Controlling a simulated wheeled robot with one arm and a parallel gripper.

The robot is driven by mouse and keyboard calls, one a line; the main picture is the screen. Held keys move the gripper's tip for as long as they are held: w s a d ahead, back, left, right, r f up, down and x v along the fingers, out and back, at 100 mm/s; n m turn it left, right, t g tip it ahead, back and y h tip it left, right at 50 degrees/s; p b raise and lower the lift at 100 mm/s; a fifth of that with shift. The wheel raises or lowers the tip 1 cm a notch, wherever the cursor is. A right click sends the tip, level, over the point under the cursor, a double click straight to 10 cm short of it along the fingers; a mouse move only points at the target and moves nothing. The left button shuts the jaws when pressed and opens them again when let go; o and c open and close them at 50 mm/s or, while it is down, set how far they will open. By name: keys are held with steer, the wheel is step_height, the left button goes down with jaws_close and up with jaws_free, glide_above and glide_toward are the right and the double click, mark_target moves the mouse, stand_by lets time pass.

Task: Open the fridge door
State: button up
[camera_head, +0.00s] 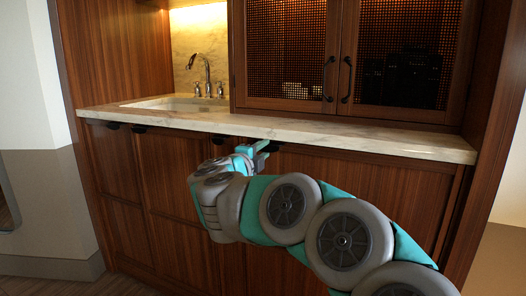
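No plain fridge shows; the lower cabinet front has wooden door panels, and I cannot tell which one covers the fridge. My gripper (257,148) is just under the counter's front edge, at the top of a wide wooden panel (345,190). Its teal fingertips are close to a dark handle (274,147) at that panel's top left. I cannot tell whether they touch it or how far apart the fingers are. Another dark handle (218,140) sits just to the left, on the neighbouring panel (175,180). The visible panels look shut. My arm hides part of the lower middle front.
A marble counter (390,144) runs above the panels, with a sink (175,103) and faucet (206,72) at left. Mesh-front upper cabinet doors (405,55) with black handles stand shut above it. Further dark handles (138,129) sit at left. Floor shows at lower left.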

steer(key=shift+f, duration=0.1)
jaws_close()
steer(key=shift+f, duration=0.2)
stand_by(0.7)
